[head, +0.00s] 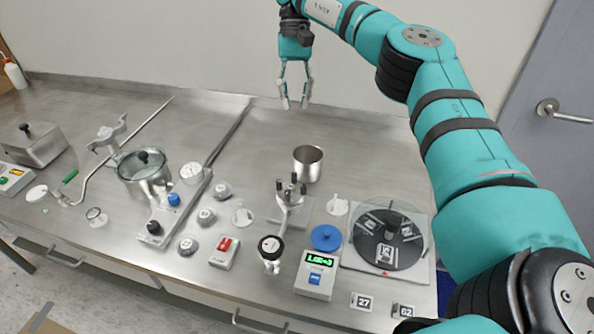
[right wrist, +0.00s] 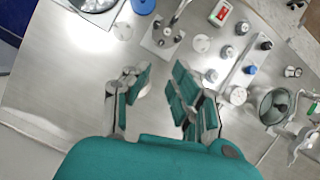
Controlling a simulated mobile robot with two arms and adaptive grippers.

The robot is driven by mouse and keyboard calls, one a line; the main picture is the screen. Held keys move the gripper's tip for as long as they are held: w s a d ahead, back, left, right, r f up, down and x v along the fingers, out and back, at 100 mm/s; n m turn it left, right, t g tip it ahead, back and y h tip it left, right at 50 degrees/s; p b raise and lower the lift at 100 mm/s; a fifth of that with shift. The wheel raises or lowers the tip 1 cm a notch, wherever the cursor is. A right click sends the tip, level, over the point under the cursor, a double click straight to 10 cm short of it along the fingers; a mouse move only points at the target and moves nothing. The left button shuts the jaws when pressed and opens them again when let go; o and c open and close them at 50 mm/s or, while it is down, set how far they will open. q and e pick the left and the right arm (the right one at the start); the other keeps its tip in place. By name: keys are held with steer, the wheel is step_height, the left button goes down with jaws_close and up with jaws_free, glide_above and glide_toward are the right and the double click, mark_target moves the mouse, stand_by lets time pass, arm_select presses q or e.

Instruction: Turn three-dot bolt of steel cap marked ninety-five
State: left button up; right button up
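Several small grey caps stand on the steel table: one (head: 222,190) beside the silver rail, one (head: 206,216) in front of it and one (head: 187,246) nearer the front edge. Their markings and bolt dots are too small to read, so I cannot tell which is marked ninety-five. Small caps also show at the upper right of the right wrist view (right wrist: 228,52). My right gripper (head: 294,103) is open and empty, raised above the back of the table, well apart from the caps. Its spread fingers show in the right wrist view (right wrist: 158,100). My left gripper is not in view.
A steel cup (head: 308,164) and a pronged stand (head: 290,208) are at the middle. A glass disc (head: 388,236), blue disc (head: 326,238) and green-display box (head: 315,276) lie right. A lidded pot (head: 145,173) stands left. The table's back middle is bare.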

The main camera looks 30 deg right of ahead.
steer(key=b, duration=0.4)
glide_toward(294, 174)
steer(key=p+x, duration=0.2)
steer(key=x, duration=0.5)
steer(key=shift+s+f+p, duration=0.1)
steer(key=shift+f+p, duration=0.2)
steer(key=shift+p, duration=0.05)
steer(key=shift+x, duration=0.8)
jaws_close()
